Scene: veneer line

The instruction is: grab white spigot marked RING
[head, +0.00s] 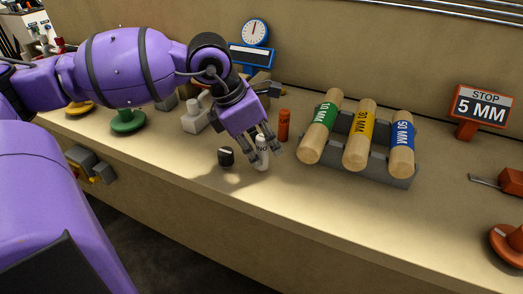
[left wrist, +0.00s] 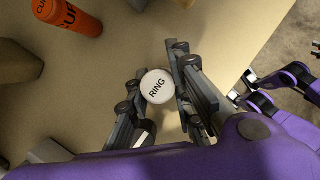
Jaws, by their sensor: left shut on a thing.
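The white spigot (head: 262,152) stands upright on the bench in the head view, between the fingers of my left gripper (head: 263,150). In the left wrist view its round white top (left wrist: 157,87) reads RING. My left gripper (left wrist: 158,90) is shut on it, one finger on each side. Its lower part is hidden in the left wrist view.
An orange cylinder marked CUP (head: 284,125) stands just right and behind; a black cylinder (head: 226,157) is to the left. A grey rack (head: 390,173) holds three labelled wooden rolls. The bench's front edge (head: 270,210) is near.

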